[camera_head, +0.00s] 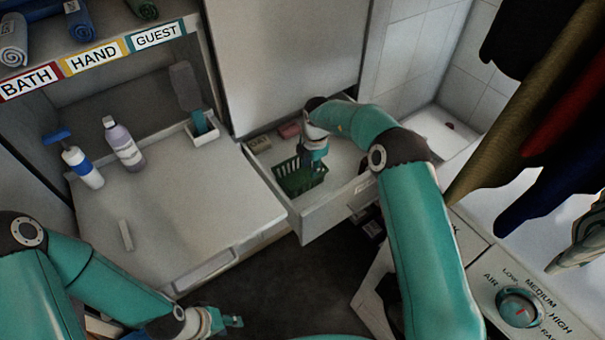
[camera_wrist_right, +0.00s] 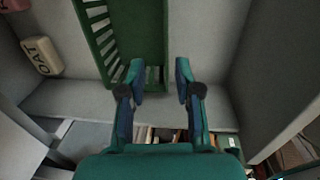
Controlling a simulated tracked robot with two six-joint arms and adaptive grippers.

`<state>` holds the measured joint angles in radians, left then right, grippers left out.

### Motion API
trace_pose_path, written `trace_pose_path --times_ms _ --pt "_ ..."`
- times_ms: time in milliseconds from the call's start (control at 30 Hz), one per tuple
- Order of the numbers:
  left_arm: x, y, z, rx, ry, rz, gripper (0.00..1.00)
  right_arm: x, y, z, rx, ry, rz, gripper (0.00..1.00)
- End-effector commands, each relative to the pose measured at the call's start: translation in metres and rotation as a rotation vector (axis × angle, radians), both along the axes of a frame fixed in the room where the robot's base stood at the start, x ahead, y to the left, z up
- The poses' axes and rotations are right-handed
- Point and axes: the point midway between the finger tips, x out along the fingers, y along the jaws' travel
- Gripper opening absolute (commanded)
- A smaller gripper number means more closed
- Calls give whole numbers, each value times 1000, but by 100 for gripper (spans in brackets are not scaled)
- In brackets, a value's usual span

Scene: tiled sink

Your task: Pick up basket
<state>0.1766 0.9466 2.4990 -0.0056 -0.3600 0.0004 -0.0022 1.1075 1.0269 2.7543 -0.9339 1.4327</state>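The green basket (camera_head: 293,182) sits in the open drawer (camera_head: 318,222) in the head view. In the right wrist view the basket (camera_wrist_right: 98,38) fills the top middle, with its slatted side to the left. My right gripper (camera_wrist_right: 160,75) is open, its two fingers apart at the near end of the basket. It is also in the head view (camera_head: 317,158), at the basket's right side. I cannot tell whether the fingers touch the basket. My left gripper (camera_head: 234,321) is low in the head view, away from the basket, and its opening is unclear.
A block marked OAT (camera_wrist_right: 40,56) and a pink block (camera_head: 289,130) lie in the drawer. Bottles (camera_head: 124,146) stand on the left counter. Drawer walls are close around the right gripper. A control panel with a dial (camera_head: 518,308) is at lower right.

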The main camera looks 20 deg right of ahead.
Motion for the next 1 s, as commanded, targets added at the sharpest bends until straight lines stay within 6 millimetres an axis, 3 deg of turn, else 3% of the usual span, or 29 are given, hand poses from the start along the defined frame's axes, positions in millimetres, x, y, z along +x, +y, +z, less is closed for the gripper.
trace_pose_path --times_ms 200,467,800,1000 --pt "0 0 6 0 0 0 40 5 4 -39 -1 1 6 33" --pt "0 0 10 0 0 0 40 6 4 -55 -2 0 7 33" --pt "0 0 23 0 0 0 40 8 1 -98 -2 -1 8 33" --pt "0 0 23 0 0 0 40 9 1 -103 -1 -2 8 33"
